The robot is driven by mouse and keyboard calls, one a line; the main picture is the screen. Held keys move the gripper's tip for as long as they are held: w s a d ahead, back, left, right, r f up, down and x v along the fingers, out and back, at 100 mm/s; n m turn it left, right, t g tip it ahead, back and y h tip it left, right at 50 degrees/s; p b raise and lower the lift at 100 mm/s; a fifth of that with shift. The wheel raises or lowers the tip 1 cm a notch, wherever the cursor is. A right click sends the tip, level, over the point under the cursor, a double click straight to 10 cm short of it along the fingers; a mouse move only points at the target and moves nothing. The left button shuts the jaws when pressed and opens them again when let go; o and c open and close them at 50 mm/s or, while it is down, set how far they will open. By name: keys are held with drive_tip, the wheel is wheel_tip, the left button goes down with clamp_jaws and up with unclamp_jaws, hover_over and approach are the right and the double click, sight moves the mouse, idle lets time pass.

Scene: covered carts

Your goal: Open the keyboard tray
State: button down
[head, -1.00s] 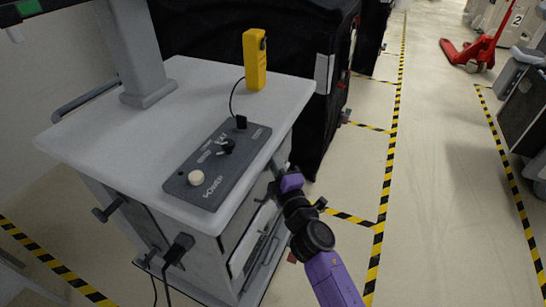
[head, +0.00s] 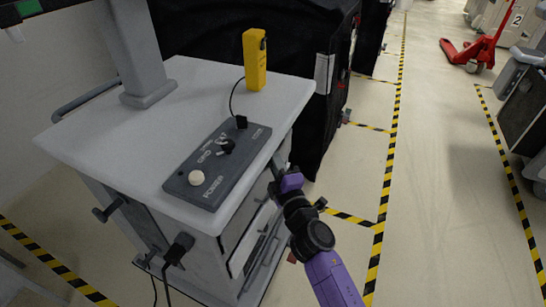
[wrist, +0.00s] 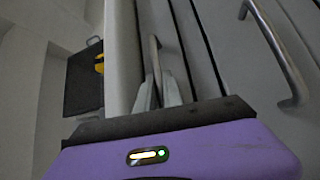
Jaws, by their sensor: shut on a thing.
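The keyboard tray (wrist: 168,32) appears in the wrist view as a narrow grey front just under the cart's top edge. Its thin metal handle (wrist: 155,55) runs between my fingertips. My gripper (wrist: 157,88) is shut on this handle. In the head view my gripper (head: 279,168) is at the right side of the cart, just below the overhanging top. The tray itself is mostly hidden there by the top and my purple-and-black arm. I cannot tell from these views whether the tray stands out from the cart.
The cart top (head: 120,130) carries a dark control panel (head: 217,165) and a yellow device (head: 254,60). A lower drawer handle (wrist: 285,50) is beside my gripper in the wrist view. A black covered cart (head: 310,100) stands close behind. The floor (head: 440,200) to the right is clear.

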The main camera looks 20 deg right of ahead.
idle(0.4)
drive_tip(key=s+d+p, duration=0.9)
drive_tip(key=s+d, duration=0.8)
drive_tip(key=shift+p, duration=0.35)
drive_tip(key=shift+f, duration=0.1)
drive_tip(key=c, duration=1.8)
unclamp_jaws()
drive_tip(key=shift+s, duration=0.1)
drive_tip(key=shift+s+a+f+b, duration=0.15)
drive_tip(key=shift+s+b, duration=0.1)
drive_tip(key=shift+s, duration=1)
drive_tip(key=shift+s+d+f+b, duration=0.15)
drive_tip(key=shift+s+b, duration=0.1)
drive_tip(key=shift+s, duration=1.05)
drive_tip(key=shift+s+a+f+b, duration=0.15)
drive_tip(key=shift+s+b, duration=0.1)
drive_tip(key=shift+s, duration=1)
